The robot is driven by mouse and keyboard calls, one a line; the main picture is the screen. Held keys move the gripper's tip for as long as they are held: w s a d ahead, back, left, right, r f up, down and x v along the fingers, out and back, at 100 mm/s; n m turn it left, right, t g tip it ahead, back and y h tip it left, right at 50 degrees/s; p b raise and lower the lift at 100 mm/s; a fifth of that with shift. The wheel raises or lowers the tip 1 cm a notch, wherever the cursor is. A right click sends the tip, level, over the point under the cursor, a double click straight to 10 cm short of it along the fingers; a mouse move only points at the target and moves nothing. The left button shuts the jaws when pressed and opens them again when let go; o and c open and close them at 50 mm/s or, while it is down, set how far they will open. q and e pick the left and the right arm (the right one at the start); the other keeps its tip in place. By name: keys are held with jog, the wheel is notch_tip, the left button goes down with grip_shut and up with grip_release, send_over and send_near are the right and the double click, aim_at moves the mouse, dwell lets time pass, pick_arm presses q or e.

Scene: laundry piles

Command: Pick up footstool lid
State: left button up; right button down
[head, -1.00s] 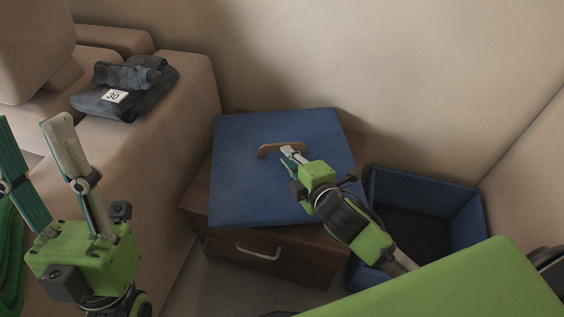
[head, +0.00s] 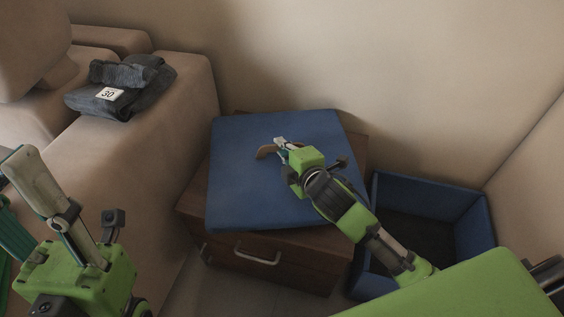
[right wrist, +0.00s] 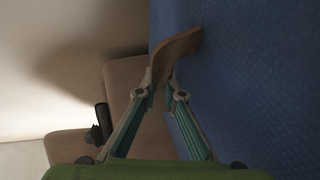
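The footstool lid (head: 237,195) is a blue square panel with a curved wooden handle (head: 266,152). It lies on top of the brown wooden drawer unit. My right gripper (head: 279,143) is at the handle above the middle of the lid. In the right wrist view its fingertips (right wrist: 162,88) are closed in on both sides of the handle (right wrist: 180,50), beside the blue lid surface (right wrist: 255,80). My left gripper (head: 30,205) is open and empty at the lower left, away from the lid.
The open blue footstool box (head: 468,222) stands on the floor right of the drawer unit (head: 300,272). A beige sofa (head: 130,180) is at left, with folded dark clothes (head: 130,85) bearing a "30" tag. Walls close off the back and right.

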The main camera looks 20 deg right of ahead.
jog(key=shift+r, duration=0.25)
jog(key=shift+r, duration=0.1)
